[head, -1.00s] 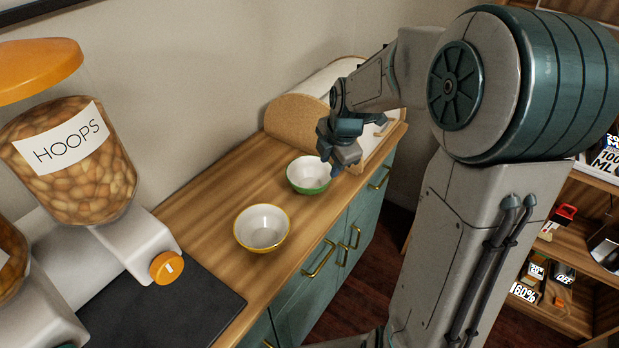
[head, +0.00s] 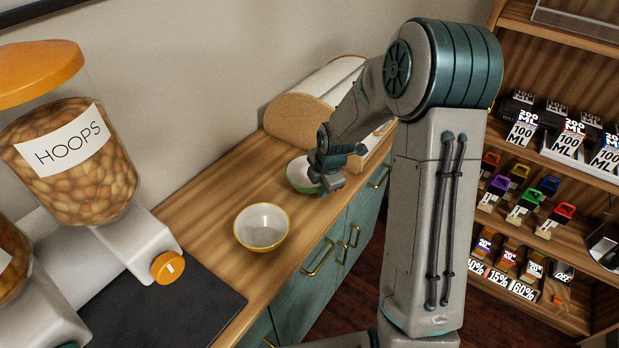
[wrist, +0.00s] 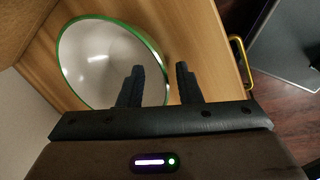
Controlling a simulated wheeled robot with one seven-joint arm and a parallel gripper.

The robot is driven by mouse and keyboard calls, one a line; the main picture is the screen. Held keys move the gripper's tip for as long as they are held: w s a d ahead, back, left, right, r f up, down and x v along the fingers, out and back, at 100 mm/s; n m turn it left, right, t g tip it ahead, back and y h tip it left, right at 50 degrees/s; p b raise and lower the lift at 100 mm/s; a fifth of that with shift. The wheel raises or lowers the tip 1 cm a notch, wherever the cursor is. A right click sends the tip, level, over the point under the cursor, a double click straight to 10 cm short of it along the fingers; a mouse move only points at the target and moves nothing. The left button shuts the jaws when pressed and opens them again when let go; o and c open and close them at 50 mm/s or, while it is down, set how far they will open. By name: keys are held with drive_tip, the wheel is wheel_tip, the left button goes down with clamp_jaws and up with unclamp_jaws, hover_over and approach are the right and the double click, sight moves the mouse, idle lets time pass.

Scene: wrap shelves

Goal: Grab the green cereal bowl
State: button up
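The green cereal bowl (head: 297,176) is white inside with a green rim and stands upright on the wooden counter, partly hidden behind my gripper in the head view. In the wrist view the bowl (wrist: 100,62) fills the upper left. My gripper (wrist: 160,72) is open, with a gap between its two fingers. One finger overlaps the bowl's interior and the other lies outside its right rim, over the counter. The gripper (head: 328,188) is at the bowl's right side in the head view. I cannot tell whether it touches the rim.
A yellow-rimmed bowl (head: 262,228) stands nearer on the counter (head: 213,200). A bread box (head: 300,112) is behind the green bowl. Cereal dispensers (head: 75,165) stand at left beside a dark mat (head: 190,305). Brass handles (head: 318,258) stick out from the cabinet front.

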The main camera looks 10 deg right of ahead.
drive_tip(key=shift+w+f, duration=0.1)
drive_tip(key=shift+f, duration=0.3)
clamp_jaws()
drive_tip(key=shift+r, duration=0.1)
